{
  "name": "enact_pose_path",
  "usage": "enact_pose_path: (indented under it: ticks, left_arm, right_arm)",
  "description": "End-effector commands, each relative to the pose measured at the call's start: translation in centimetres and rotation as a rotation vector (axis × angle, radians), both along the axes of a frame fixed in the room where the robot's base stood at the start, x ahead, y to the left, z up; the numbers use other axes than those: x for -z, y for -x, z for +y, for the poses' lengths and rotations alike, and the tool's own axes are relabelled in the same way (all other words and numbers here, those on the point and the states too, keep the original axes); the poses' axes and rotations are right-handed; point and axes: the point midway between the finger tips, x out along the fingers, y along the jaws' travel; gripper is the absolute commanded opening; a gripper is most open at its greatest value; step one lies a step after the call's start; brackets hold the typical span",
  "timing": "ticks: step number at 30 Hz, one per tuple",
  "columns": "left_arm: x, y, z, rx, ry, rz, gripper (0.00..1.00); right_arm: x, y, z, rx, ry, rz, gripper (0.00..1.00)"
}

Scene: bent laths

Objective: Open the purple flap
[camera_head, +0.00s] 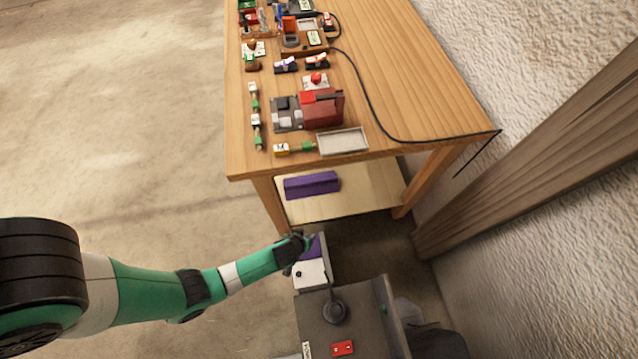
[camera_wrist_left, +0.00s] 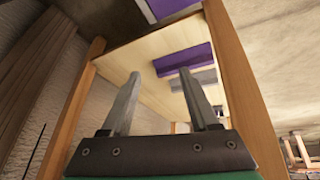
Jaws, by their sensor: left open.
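A long purple piece (camera_head: 311,185) lies on the pale lower shelf of the wooden table. A second, smaller purple patch (camera_head: 313,246) shows beside my left gripper (camera_head: 303,240), above a white part. I cannot tell which is the flap, or whether the gripper touches the nearer patch. In the left wrist view my gripper (camera_wrist_left: 160,78) is open, with nothing between its fingers. Beyond the fingers, a purple piece (camera_wrist_left: 182,58) with a grey part below it shows against the pale board. Another purple piece (camera_wrist_left: 172,7) is cut off at the top. My right gripper is out of view.
The wooden table (camera_head: 400,125) carries small parts, a red-and-grey device (camera_head: 322,110), a grey tray (camera_head: 343,141) and a black cable (camera_head: 375,105). Its legs flank the shelf (camera_head: 360,190). A wall and wooden post (camera_head: 530,150) stand at the right. Open floor is at the left.

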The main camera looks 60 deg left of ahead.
Motion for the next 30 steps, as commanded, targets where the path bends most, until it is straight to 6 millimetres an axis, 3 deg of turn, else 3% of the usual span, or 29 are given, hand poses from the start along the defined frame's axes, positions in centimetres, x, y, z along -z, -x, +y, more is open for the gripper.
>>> enact_pose_path:
  ticks: [1, 3, 6, 17, 30]
  left_arm:
    - [6.1, 2.9, 0.1, -0.003, 0.0, 0.052, 0.61]
    - [9.4, 5.5, 0.1, -0.005, 0.001, 0.094, 0.61]
    - [11.8, 7.3, 0.2, -0.007, 0.002, 0.12, 0.61]
    - [12.9, 7.0, 0.4, -0.011, 0.002, 0.12, 0.61]
    - [21.5, 4.6, 3.0, -0.011, 0.002, 0.118, 0.61]
  right_arm:
    - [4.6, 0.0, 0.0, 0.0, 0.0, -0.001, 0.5]
    - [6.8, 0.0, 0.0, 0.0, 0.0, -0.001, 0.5]
    - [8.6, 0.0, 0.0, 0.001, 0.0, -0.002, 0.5]
    - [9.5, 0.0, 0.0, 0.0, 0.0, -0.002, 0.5]
    - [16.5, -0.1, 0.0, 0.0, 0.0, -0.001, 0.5]
